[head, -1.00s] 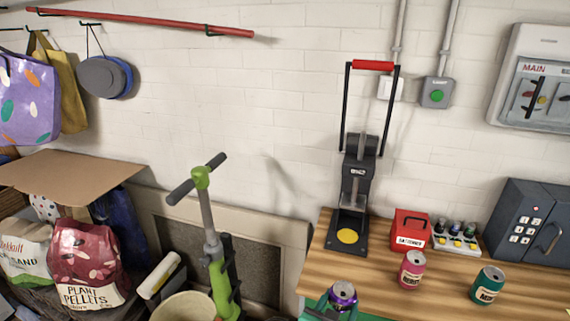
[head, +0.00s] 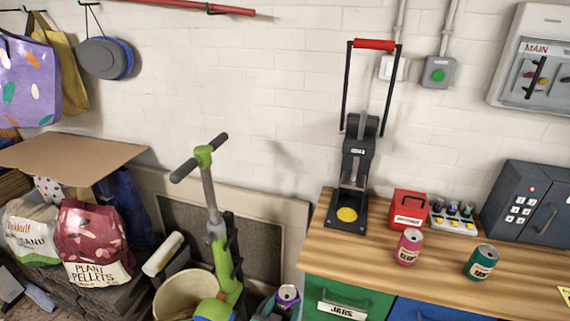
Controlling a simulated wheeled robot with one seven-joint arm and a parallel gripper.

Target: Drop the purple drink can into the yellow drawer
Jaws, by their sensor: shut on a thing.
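The purple drink can (head: 288,296) is at the bottom of the head view, just left of the workbench's front left corner. Its silver top faces up. My gripper (head: 284,306), with teal fingers, is shut on the can; its lower part is cut off by the picture's edge. No yellow drawer shows in this view. A green drawer (head: 345,303) with a "JARS" label and part of a blue drawer (head: 425,310) show under the bench top, both shut.
The wooden bench top (head: 345,257) bears a red can (head: 408,248), a teal can (head: 481,263), a can crusher (head: 352,185), a red box (head: 407,209) and a grey safe (head: 530,203). A green scooter (head: 220,250) and a bin (head: 185,297) stand left.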

